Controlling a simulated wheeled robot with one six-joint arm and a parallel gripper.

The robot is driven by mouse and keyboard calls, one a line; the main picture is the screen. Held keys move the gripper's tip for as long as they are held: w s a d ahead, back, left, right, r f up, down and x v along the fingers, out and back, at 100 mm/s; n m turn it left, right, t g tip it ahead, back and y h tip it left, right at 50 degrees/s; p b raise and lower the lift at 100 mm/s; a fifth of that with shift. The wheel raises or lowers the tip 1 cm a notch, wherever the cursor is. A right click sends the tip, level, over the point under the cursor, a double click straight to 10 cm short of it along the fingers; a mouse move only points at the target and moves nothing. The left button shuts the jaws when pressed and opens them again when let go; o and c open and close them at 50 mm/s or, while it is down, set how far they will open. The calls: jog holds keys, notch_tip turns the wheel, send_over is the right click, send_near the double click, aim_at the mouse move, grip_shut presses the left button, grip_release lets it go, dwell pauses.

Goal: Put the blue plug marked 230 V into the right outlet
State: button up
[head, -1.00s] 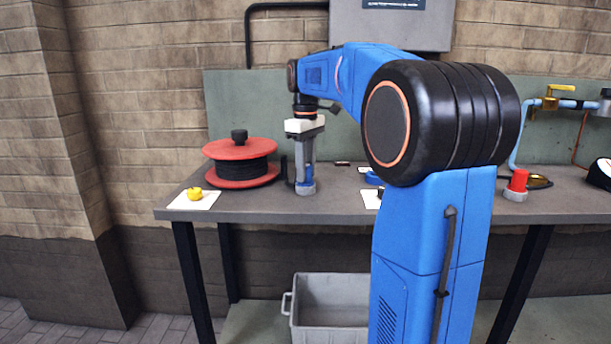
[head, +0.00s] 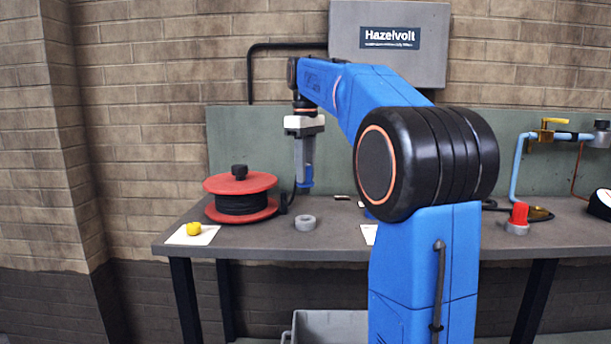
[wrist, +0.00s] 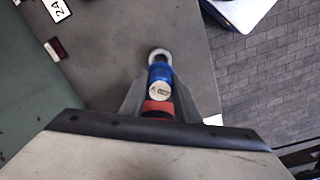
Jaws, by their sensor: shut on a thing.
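My gripper (head: 304,178) is shut on a blue plug (head: 304,174) and holds it upright above the bench. The plug also shows between the fingers in the wrist view (wrist: 160,74), with a pale round face whose marking is too small to read. A grey ring (head: 305,222) stands on the bench below the plug, apart from it in the head view. The ring also shows past the plug in the wrist view (wrist: 159,54). I cannot make out the right outlet in either view.
A red cable reel (head: 240,184) stands left of my gripper. A yellow piece (head: 193,229) lies on a white card. A red piece (head: 519,213) sits in a grey ring at right. My arm hides the bench middle. A grey Hazelvolt box (head: 388,70) hangs on the wall.

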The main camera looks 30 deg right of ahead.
aim_at(305, 187)
jog(key=shift+f, duration=2.05)
